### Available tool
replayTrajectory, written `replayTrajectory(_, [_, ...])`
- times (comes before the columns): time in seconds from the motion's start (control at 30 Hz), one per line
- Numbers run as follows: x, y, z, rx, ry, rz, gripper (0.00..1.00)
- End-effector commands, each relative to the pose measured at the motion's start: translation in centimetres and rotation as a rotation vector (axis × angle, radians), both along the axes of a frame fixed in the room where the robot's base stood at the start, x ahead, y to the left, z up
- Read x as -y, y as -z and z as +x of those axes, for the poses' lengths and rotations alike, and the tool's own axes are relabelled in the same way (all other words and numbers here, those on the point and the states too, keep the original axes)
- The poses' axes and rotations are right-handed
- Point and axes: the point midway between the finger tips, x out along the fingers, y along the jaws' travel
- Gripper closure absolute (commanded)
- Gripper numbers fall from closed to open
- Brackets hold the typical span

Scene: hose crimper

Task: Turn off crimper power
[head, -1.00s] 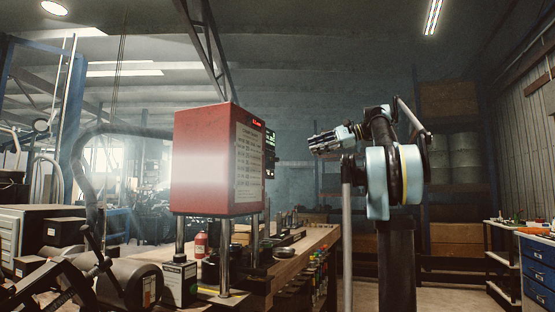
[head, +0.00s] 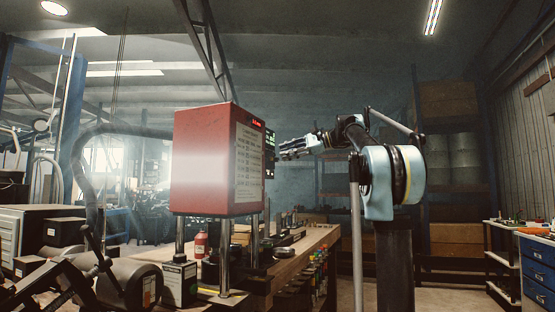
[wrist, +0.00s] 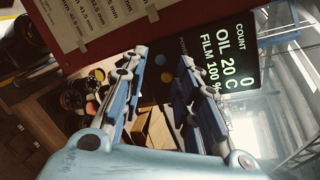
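The crimper (head: 205,160) is a tall red box on metal posts over a wooden bench. In the wrist view the panel's screen (wrist: 228,58) reads count 0, oil 20 C, film 100 %. Contact cannot be told.
The wooden bench (head: 312,240) runs below, with small parts on it and colored-handled items along its side. A printed size chart (head: 249,163) is on the crimper's side. A blue drawer cabinet (head: 537,270) stands at far right.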

Motion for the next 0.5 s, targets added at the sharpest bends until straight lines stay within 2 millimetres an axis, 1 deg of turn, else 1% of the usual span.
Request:
replayTrajectory(0.03, [-0.9, 0.2, 0.1, 0.0, -0.003, -0.001, 0.71])
replayTrajectory(0.2, [-3.0, 0.7, 0.6, 0.0, -0.002, 0.0, 0.71])
replayTrajectory(0.33, [-4.0, 1.0, 0.9, 0.0, -0.001, 0.0, 0.71])
replayTrajectory(0.5, [-4.5, 1.1, 1.0, 0.0, 0.0, 0.0, 0.71])
